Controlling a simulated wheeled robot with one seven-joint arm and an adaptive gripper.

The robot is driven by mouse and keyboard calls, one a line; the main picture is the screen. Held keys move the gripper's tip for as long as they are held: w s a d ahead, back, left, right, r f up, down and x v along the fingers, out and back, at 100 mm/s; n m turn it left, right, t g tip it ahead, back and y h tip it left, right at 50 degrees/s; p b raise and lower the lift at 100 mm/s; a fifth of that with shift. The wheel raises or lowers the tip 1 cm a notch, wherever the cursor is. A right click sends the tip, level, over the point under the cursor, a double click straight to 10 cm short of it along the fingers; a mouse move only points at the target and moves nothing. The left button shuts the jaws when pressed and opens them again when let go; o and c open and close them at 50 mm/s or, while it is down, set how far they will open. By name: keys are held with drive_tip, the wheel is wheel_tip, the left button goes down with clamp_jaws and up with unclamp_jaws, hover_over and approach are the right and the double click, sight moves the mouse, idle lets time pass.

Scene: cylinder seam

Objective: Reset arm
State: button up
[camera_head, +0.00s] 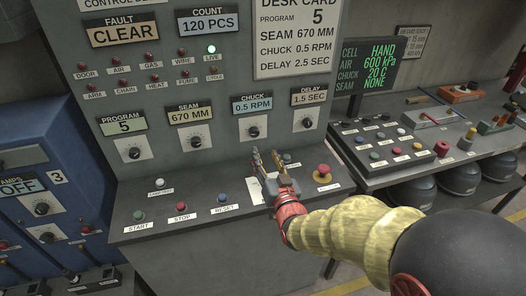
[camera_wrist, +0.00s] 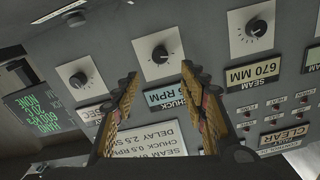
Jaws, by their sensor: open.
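My gripper (camera_head: 267,163) is in front of the grey control desk, above its sloped ledge between the blue reset button and the red emergency button. Its two fingers are spread apart with nothing between them. In the wrist view my gripper (camera_wrist: 158,92) is also open, with the panel behind it. The wrist view is turned over, so labels read upside down. The chuck knob (camera_head: 253,132) and delay knob (camera_head: 307,123) sit on the upright panel behind and above the fingers. My gripper appears apart from the panel. Part of the ledge behind my gripper is hidden.
The ledge carries a green start button (camera_head: 138,215), red stop button (camera_head: 180,207), blue reset button (camera_head: 222,198) and red emergency button (camera_head: 323,170). A blue cabinet (camera_head: 40,150) stands left. A bench (camera_head: 440,155) with a button box is right.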

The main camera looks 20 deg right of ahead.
drive_tip(key=shift+s, duration=0.15)
idle(0.4)
drive_tip(key=s+r+n+g+p, duration=0.1)
drive_tip(key=s+g, duration=0.5)
drive_tip(key=s, duration=0.8)
drive_tip(key=s+r+n+g+p, duration=0.1)
drive_tip(key=s+r+g, duration=0.3)
drive_tip(key=s, duration=1.1)
drive_tip(key=shift+s+n+g, duration=0.15)
drive_tip(key=shift+n+g, duration=0.25)
drive_tip(key=shift+g, duration=0.8)
